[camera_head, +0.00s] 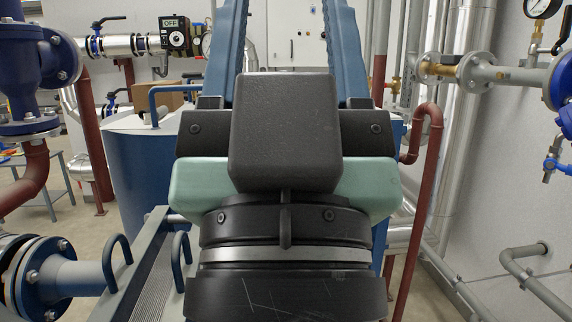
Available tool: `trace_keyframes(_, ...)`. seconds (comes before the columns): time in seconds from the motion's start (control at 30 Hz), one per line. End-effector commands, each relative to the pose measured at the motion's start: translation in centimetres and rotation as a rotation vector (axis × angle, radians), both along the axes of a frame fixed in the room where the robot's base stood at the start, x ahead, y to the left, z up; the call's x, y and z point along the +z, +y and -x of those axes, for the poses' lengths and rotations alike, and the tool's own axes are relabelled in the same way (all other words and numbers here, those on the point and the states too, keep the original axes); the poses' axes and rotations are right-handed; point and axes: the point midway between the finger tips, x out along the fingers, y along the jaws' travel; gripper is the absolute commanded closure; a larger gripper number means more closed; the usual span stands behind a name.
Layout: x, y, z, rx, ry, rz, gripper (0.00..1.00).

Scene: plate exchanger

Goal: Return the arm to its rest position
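My gripper (286,12) is in the middle of the camera_head view, seen from behind, and points away from the camera. Its dark box-shaped housing, black wrist and pale green body fill the centre. Two long blue toothed fingers rise from black blocks on either side to the top edge of the picture. A wide gap shows between them, with only the background in it. The gripper looks open and empty. The top edge cuts off the fingertips. My arm hides much of what is behind and below it.
A blue vessel (137,178) with a pale top stands behind my arm at left, a cardboard box (170,97) behind it. A blue flanged pipe (45,280) is at lower left. A dark red pipe (428,170) runs close by on the right. Grey pipes line the right wall.

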Motion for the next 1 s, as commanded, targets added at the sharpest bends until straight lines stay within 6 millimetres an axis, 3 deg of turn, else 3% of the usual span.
trace_keyframes(0.03,2.8,0.0,0.0,0.0,0.0,0.0,0.44)
trace_keyframes(0.5,14.3,0.0,0.0,0.001,0.0,0.0,0.44)
trace_keyframes(0.7,16.4,0.0,0.0,0.001,0.0,0.0,0.44)
trace_keyframes(1.0,16.4,0.0,0.0,0.001,0.0,0.0,0.44)
